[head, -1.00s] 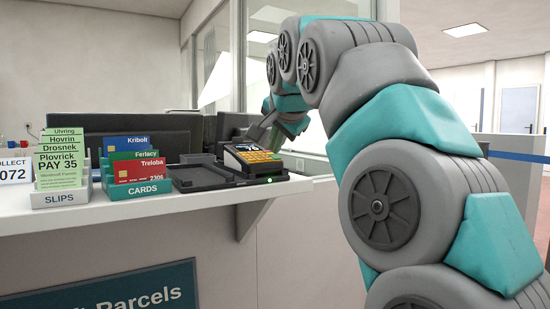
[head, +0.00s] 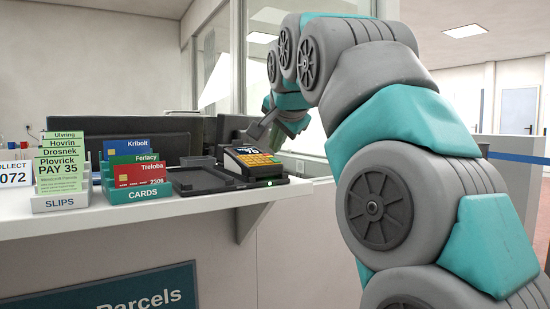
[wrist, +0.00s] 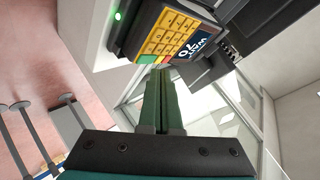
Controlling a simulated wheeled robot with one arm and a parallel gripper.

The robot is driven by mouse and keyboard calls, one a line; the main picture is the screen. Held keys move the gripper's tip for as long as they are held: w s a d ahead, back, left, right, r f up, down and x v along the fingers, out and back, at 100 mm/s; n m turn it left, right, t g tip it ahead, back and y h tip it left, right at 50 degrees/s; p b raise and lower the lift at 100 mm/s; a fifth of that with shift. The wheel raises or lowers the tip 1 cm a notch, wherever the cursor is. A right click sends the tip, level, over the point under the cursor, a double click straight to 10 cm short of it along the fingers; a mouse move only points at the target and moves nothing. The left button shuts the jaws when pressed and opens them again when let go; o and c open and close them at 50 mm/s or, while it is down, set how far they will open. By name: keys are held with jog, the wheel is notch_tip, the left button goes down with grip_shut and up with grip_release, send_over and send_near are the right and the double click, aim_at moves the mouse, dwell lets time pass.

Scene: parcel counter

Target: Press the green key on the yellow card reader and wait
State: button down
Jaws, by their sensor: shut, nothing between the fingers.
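The card reader (head: 252,161) with its yellow keypad sits in a dark base at the right end of the counter. The green key (wrist: 147,59) shows at the keypad's lower edge. My gripper (wrist: 165,68) is shut and empty, its fingertips close beside the green key; I cannot tell whether they touch. In the head view my gripper is at the reader's far side, its fingertips hard to make out.
A small green light (wrist: 117,15) glows on the reader's base. A dark tray (head: 198,181) lies left of the reader. The cards holder (head: 140,192) and slips holder (head: 60,203) stand further left. A glass partition (head: 215,75) rises behind the counter.

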jog(key=r+p, duration=0.2)
jog(key=r, duration=0.1)
jog(key=s+r+p, duration=0.1)
jog(key=r, duration=0.1)
jog(key=shift+d, duration=0.3)
jog(key=shift+f, duration=0.1)
dwell(0.3)
jog(key=s+d+f+n+g+h, duration=0.1)
jog(key=s+d+f+n+g, duration=0.2)
jog(key=f, duration=0.6)
jog(key=s+d+f+g+h, duration=0.1)
jog(key=s+d+f, duration=0.35)
jog(key=f, duration=0.35)
jog(key=s+d+f+n+g+h, duration=0.1)
jog(key=s+d+f+n+g, duration=0.2)
jog(key=f, duration=0.6)
jog(key=s+d+f+g, duration=0.3)
jog(key=s+f, duration=0.8)
jog(key=s, duration=0.3)
jog(key=s+d+f+n+g, duration=0.1)
jog(key=s+d+f+g, duration=0.1)
jog(key=s+f, duration=1)
jog(key=s+d, duration=0.1)
jog(key=s, duration=0.2)
jog(key=shift+d+f+n+g, duration=0.3)
jog(key=shift+d+g, duration=0.1)
